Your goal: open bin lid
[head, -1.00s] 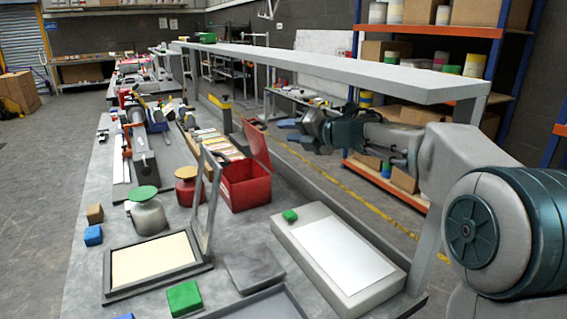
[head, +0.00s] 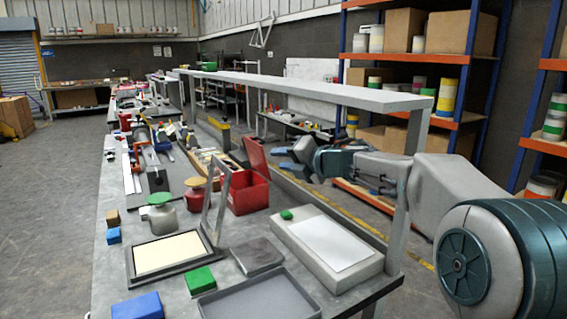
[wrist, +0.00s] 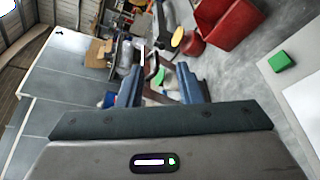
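The red bin (head: 246,196) stands on the bench, in the middle of the head view. Its red lid (head: 256,157) is raised and leans up at the bin's far right side. In the wrist view the red bin (wrist: 222,28) shows at the upper right. My gripper (head: 284,160) is in the air to the right of the bin and lid, apart from them. Its two blue fingers (wrist: 160,80) are spread with nothing held between them. The bin's inside is mostly hidden.
A grey shelf (head: 300,88) runs above the bench, and its near post (head: 404,190) stands by my arm. A green-topped pot (head: 161,214), a tilted frame (head: 221,198) and a pale slab (head: 290,245) with a green block surround the bin.

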